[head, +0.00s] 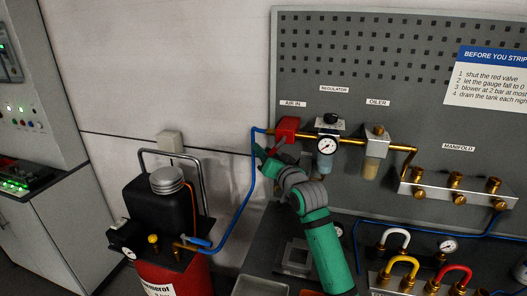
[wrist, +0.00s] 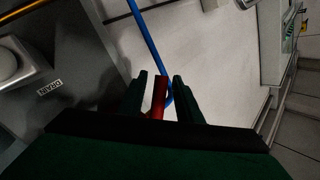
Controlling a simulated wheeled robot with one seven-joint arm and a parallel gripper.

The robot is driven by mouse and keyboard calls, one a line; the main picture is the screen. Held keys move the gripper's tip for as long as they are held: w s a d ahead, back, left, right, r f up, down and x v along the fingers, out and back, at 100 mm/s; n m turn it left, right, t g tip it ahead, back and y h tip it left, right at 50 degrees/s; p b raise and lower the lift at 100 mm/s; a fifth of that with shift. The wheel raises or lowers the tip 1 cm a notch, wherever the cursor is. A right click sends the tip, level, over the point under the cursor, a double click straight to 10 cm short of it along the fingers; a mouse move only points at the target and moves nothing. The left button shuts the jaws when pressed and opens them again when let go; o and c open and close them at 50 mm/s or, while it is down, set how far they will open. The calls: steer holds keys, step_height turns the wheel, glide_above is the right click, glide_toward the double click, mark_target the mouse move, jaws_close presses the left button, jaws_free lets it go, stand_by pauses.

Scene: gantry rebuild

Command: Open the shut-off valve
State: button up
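The red shut-off valve (head: 287,127) sits on the brass pipe at the left of the grey panel, under the AIR IN label. In the wrist view its red handle (wrist: 158,98) stands between my two dark green fingers, with a narrow gap on each side. My gripper (wrist: 160,84) is open around the handle and does not look closed on it. In the head view my green gripper (head: 262,156) is just below and left of the valve, partly hidden by its own wrist. The valve's far side is hidden.
A blue hose (head: 251,190) runs from the valve down to the red compressor tank (head: 172,276). The regulator gauge (head: 327,146) and oiler (head: 374,150) hang close to the right on the same pipe. A manifold (head: 457,190) is farther right. White wall lies left of the panel.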

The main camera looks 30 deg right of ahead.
steer(key=shift+w+d, duration=0.15)
steer(key=shift+w, duration=0.3)
jaws_close()
steer(key=shift+d, duration=0.1)
